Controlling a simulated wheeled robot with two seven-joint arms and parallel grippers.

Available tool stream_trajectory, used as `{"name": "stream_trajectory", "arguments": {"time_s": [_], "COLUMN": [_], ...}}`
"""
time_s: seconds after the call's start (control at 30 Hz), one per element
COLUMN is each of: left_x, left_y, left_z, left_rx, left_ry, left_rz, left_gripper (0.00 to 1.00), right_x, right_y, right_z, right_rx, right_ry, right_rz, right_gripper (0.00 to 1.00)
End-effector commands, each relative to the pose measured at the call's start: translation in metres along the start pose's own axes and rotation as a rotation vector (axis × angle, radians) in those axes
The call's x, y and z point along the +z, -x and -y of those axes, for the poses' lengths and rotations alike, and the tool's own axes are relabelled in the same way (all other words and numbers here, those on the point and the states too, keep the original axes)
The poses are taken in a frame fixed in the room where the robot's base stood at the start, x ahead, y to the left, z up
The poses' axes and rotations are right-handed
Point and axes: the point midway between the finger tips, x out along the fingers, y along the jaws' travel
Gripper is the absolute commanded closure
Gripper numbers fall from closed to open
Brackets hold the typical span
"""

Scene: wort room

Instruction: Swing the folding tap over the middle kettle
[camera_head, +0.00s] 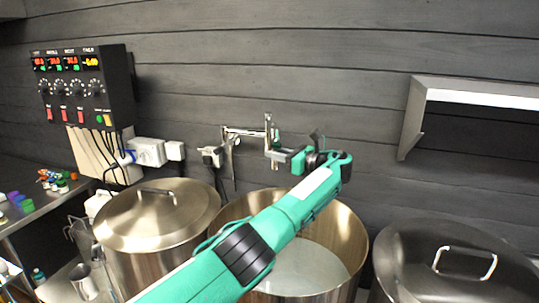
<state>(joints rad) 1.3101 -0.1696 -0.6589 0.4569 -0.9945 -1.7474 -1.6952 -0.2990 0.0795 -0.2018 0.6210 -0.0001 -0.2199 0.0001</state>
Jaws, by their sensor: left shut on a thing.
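The folding tap (245,132) is a chrome jointed pipe on the dark plank wall, behind the middle kettle. Its outer part hangs near the kettle's back rim. My left gripper (279,154) is shut on this outer part; my green arm crosses in front of the kettle and hides part of it. The middle kettle (350,232) is steel and open, with pale liquid inside. I cannot tell exactly how far the spout reaches over the kettle. My right gripper is not in view.
A lidded kettle (150,222) stands at left and another lidded kettle (455,265) at right. A control box (82,85) with red displays hangs at the upper left. A white-edged shelf (480,96) juts from the wall at upper right. Small coloured items lie on the left counter (45,205).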

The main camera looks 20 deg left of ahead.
Motion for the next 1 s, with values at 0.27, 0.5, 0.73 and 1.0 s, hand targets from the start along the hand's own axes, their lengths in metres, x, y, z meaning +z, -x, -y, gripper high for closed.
{"name": "stream_trajectory", "arguments": {"time_s": [0.27,0.5,0.73,1.0], "left_x": [0.005,0.007,0.008,0.005], "left_y": [0.009,0.01,0.01,0.01], "left_z": [0.002,0.002,0.002,0.002], "left_rx": [0.018,0.023,0.022,0.024], "left_ry": [0.006,0.008,0.009,0.006], "left_rz": [0.006,0.007,0.008,0.006], "left_gripper": [1.0,1.0,1.0,0.61], "right_x": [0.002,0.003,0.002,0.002], "right_y": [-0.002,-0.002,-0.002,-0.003], "right_z": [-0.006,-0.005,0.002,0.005], "right_rx": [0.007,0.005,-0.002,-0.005], "right_ry": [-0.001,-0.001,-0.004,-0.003], "right_rz": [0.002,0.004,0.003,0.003], "right_gripper": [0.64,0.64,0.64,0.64]}}
